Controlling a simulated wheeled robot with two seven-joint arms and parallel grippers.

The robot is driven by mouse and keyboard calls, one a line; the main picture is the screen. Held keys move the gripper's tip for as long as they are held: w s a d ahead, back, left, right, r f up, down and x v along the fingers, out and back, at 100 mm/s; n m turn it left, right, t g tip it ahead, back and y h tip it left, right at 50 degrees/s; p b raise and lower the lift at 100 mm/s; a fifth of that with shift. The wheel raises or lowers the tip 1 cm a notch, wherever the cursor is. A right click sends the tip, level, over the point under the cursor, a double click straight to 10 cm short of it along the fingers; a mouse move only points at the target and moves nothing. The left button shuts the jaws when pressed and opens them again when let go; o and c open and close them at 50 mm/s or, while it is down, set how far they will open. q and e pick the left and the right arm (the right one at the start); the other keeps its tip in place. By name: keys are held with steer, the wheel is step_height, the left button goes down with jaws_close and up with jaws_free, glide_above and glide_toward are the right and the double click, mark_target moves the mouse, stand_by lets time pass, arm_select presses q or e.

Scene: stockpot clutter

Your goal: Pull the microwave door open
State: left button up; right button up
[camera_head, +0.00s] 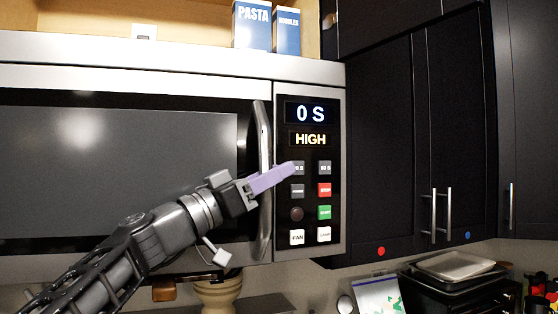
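The microwave (310,70) fills the left and middle of the head view. Its door (120,150) with a dark window is shut, flush with the control panel on its right. A curved vertical silver handle (262,125) runs along the door's right edge. My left gripper (290,168) reaches in from the lower left, its purple fingers crossing in front of the handle's middle, tips over the panel's left buttons. The fingers overlap from this angle, so I cannot see a gap or whether they touch the handle. My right gripper is not in view.
The panel display (310,112) reads 0 S and HIGH. Blue pasta and noodles boxes (252,25) stand on the shelf above. Dark cabinets (380,140) fill the right side. Below right are trays (455,265) on a dark appliance. A pale vessel (220,290) stands below the microwave.

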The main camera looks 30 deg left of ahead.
arm_select(q)
steer(key=shift+w+d+r, duration=0.25)
steer(key=shift+w, duration=0.3)
jaws_close()
stand_by(1.1)
